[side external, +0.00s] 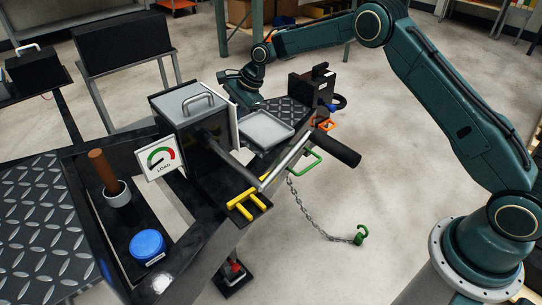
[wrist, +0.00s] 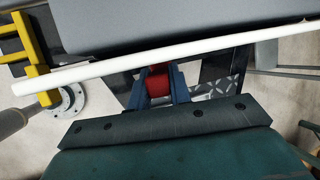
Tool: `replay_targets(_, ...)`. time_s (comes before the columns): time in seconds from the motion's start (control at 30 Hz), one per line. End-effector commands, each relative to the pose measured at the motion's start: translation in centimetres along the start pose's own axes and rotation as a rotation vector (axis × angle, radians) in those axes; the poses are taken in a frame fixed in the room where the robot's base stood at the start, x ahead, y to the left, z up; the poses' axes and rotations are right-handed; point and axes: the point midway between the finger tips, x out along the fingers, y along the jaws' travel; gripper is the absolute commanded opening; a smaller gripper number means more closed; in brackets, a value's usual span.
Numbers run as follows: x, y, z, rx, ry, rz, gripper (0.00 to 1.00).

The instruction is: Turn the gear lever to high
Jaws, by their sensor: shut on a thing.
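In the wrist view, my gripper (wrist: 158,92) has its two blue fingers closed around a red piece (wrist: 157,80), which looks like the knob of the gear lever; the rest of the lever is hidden. In the side view, my gripper (side external: 242,88) is at the far side of a grey box (side external: 187,105) with a handle on top, beside a white panel (side external: 230,95) on that box. The box and panel hide the fingertips and the lever there. I cannot read the lever's position or any high or low mark.
A crank bar with a black grip (side external: 338,148) sticks out right. A grey tray (side external: 266,132), yellow bars (side external: 250,204), a load gauge (side external: 161,159) and a blue tin (side external: 147,246) surround the box. A chain with a green hook (side external: 361,236) lies on open floor.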

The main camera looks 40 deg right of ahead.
Motion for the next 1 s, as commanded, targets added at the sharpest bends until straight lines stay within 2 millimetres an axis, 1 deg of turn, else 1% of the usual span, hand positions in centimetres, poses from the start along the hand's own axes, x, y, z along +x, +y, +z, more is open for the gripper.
replay_targets(1.0,0.15,-0.91,-0.08,0.066,-0.002,0.161,0.0)
